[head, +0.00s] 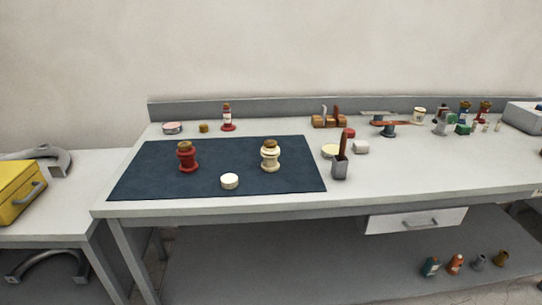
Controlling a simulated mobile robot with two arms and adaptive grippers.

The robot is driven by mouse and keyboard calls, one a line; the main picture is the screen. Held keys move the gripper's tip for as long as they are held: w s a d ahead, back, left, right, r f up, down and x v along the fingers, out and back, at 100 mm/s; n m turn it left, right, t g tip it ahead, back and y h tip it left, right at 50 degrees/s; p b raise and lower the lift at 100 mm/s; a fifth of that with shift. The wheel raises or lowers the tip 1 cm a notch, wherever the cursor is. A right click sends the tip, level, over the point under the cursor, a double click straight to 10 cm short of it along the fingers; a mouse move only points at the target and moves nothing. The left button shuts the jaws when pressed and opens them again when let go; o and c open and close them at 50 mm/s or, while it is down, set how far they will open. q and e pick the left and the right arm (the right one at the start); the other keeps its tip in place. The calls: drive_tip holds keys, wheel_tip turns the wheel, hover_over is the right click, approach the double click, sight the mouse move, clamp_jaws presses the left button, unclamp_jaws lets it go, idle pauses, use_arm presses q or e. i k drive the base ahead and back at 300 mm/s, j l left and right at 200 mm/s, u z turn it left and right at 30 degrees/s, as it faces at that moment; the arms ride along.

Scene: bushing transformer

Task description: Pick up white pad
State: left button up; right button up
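A small round white pad (229,182) lies flat near the front edge of the dark blue mat (140,185). On the mat, a red bushing (188,162) with a brown top stands behind it to the left. A cream bushing (270,160) with a brown top stands behind it to the right. The pad is apart from both, and nothing covers it. Neither of my grippers shows in the head view.
Right of the mat are a grey holder (340,170) with a brown handle, a pale round piece (330,152) and a white block (361,147). A red-based bottle (228,119) and other small items line the back. A yellow case (18,192) sits left.

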sight(358, 147)
drive_tip(key=u, duration=0.5)
drive_tip(key=l+u, duration=0.3)
drive_tip(key=l, duration=0.15)
drive_tip(key=k+l+u, duration=0.3)
drive_tip(key=l+u, duration=0.3)
drive_tip(key=l, duration=0.2)
drive_tip(key=k+l+u, duration=0.3)
drive_tip(key=i, duration=0.05)
